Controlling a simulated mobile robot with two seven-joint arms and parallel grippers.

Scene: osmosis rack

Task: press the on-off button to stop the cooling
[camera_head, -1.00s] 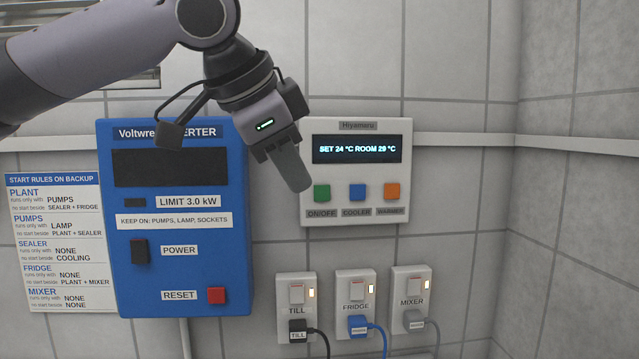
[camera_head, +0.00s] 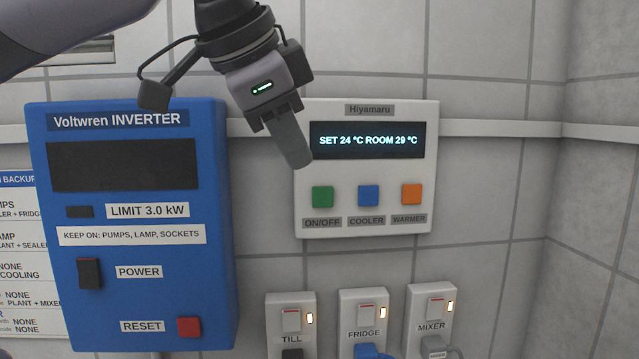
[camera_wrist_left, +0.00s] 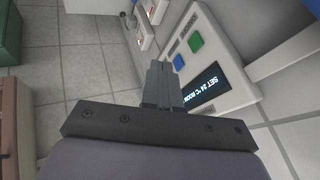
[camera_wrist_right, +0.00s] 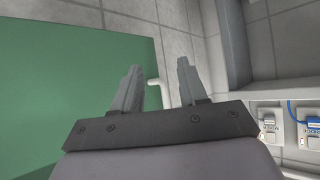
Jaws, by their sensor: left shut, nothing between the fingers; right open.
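The white Hiyamaru control panel (camera_head: 425,218) is on the tiled wall. Its lit display (camera_head: 367,141) reads SET 24 °C ROOM 29 °C. Below the display are a green ON/OFF button (camera_head: 323,196), a blue COOLER button (camera_head: 368,195) and an orange WARMER button (camera_head: 411,194). My left gripper (camera_head: 298,158) is shut and empty, with its tips above and left of the green button in the head view. In the left wrist view the green button (camera_wrist_left: 195,42) shows beyond the fingers (camera_wrist_left: 163,85). My right gripper (camera_wrist_right: 155,85) is open and empty, away from the panel.
A blue Voltwren inverter (camera_head: 215,270) with POWER and RESET switches hangs left of the panel. TILL (camera_head: 291,312), FRIDGE (camera_head: 363,310) and MIXER (camera_head: 432,302) sockets with lit lamps sit below. A green surface (camera_wrist_right: 70,80) lies near my right gripper.

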